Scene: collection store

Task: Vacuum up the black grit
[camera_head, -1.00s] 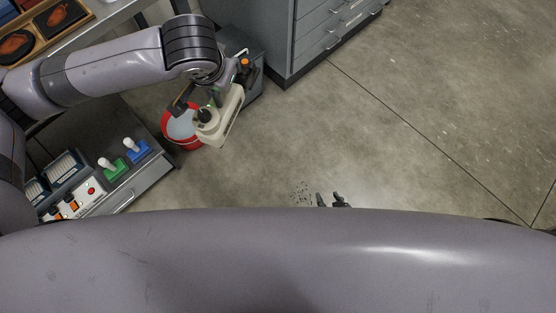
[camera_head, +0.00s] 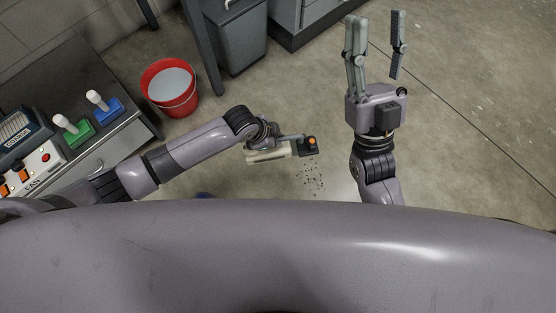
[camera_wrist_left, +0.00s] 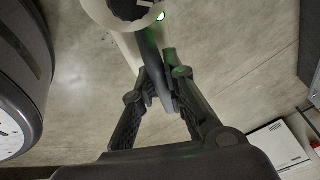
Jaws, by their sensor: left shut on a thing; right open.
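Black grit (camera_head: 312,180) lies scattered in a small patch on the concrete floor, just in front of my body. My left gripper (camera_wrist_left: 160,92) is shut on the dark handle of a cream hand vacuum (camera_head: 268,156). The vacuum is up and left of the grit in the head view; its height above the floor is hard to tell. A dark part with an orange spot is at its right end. In the left wrist view its cream body (camera_wrist_left: 128,42) shows a small green light. My right gripper (camera_head: 376,45) is open and empty, right of the grit.
A red bucket (camera_head: 181,107) with a pale inside stands on the floor at left. A grey bin (camera_head: 238,45) and drawer cabinet (camera_head: 300,25) stand behind. A low grey bench (camera_head: 115,150) at left carries green and blue white-knobbed items. Floor at right is clear.

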